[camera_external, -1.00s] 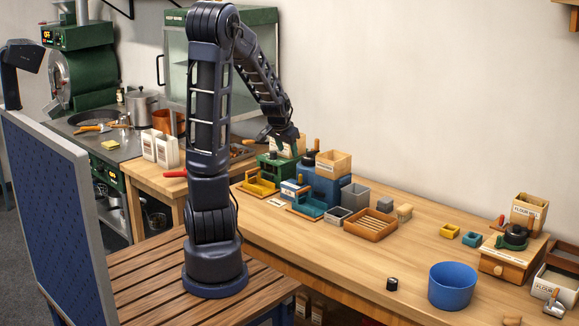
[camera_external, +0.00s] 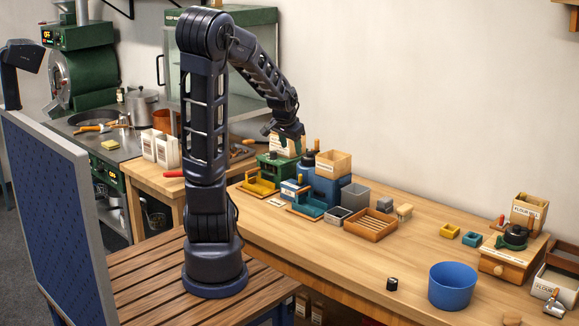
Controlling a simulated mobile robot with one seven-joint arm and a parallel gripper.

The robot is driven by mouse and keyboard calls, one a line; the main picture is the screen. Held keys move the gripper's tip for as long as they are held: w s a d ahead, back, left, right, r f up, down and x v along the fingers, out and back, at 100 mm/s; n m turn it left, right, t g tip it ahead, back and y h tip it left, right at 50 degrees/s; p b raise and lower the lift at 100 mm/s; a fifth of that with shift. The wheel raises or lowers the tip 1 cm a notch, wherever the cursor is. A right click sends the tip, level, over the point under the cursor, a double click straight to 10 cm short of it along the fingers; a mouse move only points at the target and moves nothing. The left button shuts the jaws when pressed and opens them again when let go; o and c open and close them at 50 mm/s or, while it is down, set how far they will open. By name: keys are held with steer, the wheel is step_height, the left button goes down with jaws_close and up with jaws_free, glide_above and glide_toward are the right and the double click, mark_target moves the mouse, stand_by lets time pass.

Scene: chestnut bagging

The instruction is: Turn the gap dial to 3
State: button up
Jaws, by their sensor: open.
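My gripper (camera_external: 288,138) is at the back of the workbench, close above a small green machine (camera_external: 274,164) with a yellow tray (camera_external: 260,187) in front. Its jaws are open, but the fingertips are small and partly merge with a cream-coloured box (camera_external: 284,147) on the green machine. Beside it stands a blue machine (camera_external: 323,188) with a wooden hopper (camera_external: 334,161) and a teal tray (camera_external: 304,209). The gap dial and its number cannot be made out at this size. I cannot tell whether my gripper touches anything.
A wooden slatted crate (camera_external: 370,225) and a grey bin (camera_external: 355,196) stand right of the blue machine. A blue bucket (camera_external: 452,287) and a small black cylinder (camera_external: 392,284) are near the front edge. A wooden flour mill (camera_external: 507,262) stands at the right. The bench middle is clear.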

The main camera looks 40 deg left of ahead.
steer(key=shift+c, duration=1.4)
steer(key=m+g+h, duration=0.2)
steer(key=m+h, duration=0.3)
steer(key=m, duration=0.4)
glide_toward(273, 155)
steer(key=x, duration=0.5)
steer(key=w+a+x, duration=0.1)
steer(key=x, duration=0.2)
steer(key=shift+w+d, duration=0.1)
steer(key=shift+t, duration=0.3)
steer(key=c, duration=0.7)
